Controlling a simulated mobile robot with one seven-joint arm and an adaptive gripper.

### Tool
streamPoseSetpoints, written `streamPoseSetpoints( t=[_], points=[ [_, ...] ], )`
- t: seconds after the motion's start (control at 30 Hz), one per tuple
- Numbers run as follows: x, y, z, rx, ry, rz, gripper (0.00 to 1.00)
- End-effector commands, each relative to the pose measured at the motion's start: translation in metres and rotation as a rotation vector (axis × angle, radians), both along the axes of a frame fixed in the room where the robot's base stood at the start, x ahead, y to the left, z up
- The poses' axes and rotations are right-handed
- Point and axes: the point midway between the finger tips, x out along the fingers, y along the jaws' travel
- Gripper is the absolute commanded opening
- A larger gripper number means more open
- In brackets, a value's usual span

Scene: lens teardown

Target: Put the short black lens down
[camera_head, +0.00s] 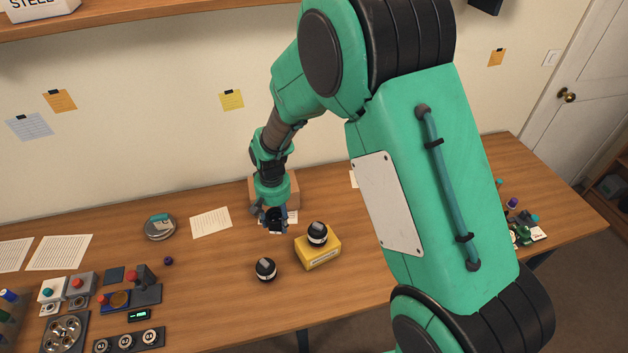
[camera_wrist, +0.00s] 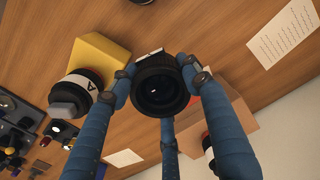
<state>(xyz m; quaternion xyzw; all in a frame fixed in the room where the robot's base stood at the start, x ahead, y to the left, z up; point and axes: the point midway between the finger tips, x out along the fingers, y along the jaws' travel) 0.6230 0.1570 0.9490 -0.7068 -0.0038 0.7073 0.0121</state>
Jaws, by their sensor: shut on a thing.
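My gripper (camera_head: 270,214) is over the middle of the table, just in front of a cardboard box. Its blue fingers (camera_wrist: 160,92) are closed around a short black lens, shown in the wrist view (camera_wrist: 158,106) with its round glass facing the camera. In the head view the lens is a small dark shape (camera_head: 278,227) partly hidden by the fingers. I cannot tell whether its underside touches the table.
A yellow box (camera_head: 322,254) with a black-and-white round item (camera_head: 317,233) on top stands close at the right. A similar item (camera_head: 265,269) stands in front. The cardboard box (camera_head: 289,189) is behind.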

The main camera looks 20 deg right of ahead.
Motion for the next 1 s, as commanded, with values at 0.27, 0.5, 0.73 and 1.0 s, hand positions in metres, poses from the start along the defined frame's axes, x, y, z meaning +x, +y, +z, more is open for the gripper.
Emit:
streamPoseSetpoints(
  t=[0.27, 0.5, 0.73, 1.0],
  points=[
    [0.058, -0.077, -0.001, -0.002, 0.001, -0.036, 0.14],
    [0.093, -0.142, -0.005, -0.004, 0.003, -0.058, 0.14],
    [0.113, -0.189, -0.007, -0.005, 0.004, -0.072, 0.14],
    [0.113, -0.19, -0.045, -0.005, 0.006, -0.07, 0.14]
  ],
)
